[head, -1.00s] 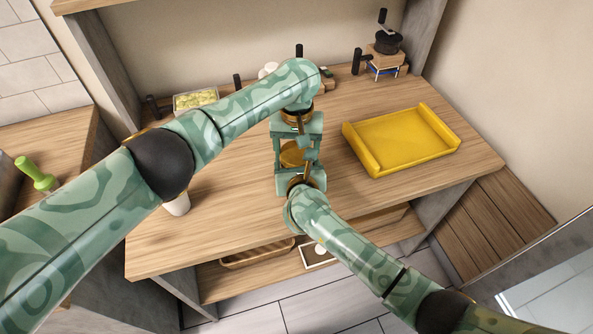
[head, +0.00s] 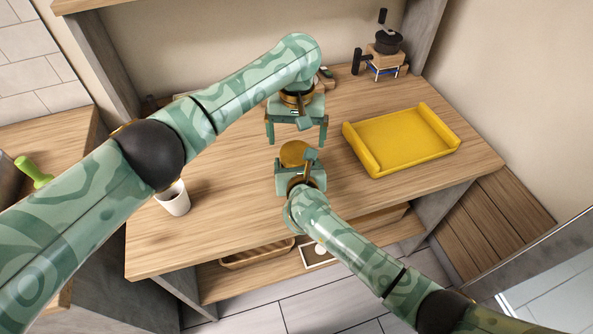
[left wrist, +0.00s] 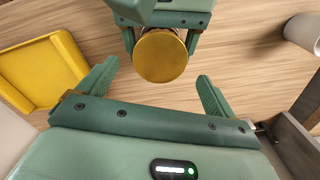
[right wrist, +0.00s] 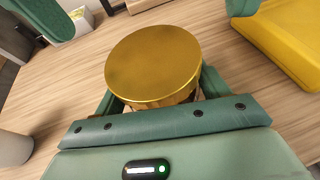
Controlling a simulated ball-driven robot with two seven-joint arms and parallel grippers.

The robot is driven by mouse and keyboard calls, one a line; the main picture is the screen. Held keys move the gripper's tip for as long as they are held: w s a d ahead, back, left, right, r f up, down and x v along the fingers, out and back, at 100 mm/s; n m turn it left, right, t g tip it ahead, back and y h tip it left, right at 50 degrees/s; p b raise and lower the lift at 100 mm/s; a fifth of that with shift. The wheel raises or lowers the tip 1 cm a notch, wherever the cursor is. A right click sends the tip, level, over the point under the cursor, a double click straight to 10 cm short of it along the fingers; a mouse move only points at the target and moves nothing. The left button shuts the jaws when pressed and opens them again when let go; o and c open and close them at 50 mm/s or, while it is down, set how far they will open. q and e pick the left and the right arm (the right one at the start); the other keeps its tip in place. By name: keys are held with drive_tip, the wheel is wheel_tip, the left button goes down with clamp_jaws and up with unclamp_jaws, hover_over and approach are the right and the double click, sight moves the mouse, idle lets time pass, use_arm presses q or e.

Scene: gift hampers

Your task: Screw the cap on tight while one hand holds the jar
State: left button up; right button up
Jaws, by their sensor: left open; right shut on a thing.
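The right gripper is shut on the jar, whose body is mostly hidden under the cap and behind the fingers. I cannot tell how tightly the cap sits. My left gripper (head: 296,134) is open and empty, apart from the cap on its far side, with its two fingers spread wide.
A yellow tray (head: 400,140) lies on the wooden table to the right. A white cup (head: 174,199) stands at the left. A small stand with a black pot (head: 387,42) is at the back right. The table between cup and grippers is clear.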

use_arm(q)
drive_tip(key=shift+o, duration=0.9)
wheel_tip(320, 180, up, 12)
use_arm(e)
drive_tip(key=o, duration=2)
use_arm(q)
drive_tip(key=shift+s+r+p, duration=0.1)
drive_tip(key=shift+r+p, duration=1.6)
drive_tip(key=shift+r, duration=0.35)
use_arm(e)
drive_tip(key=shift+v, duration=8.2)
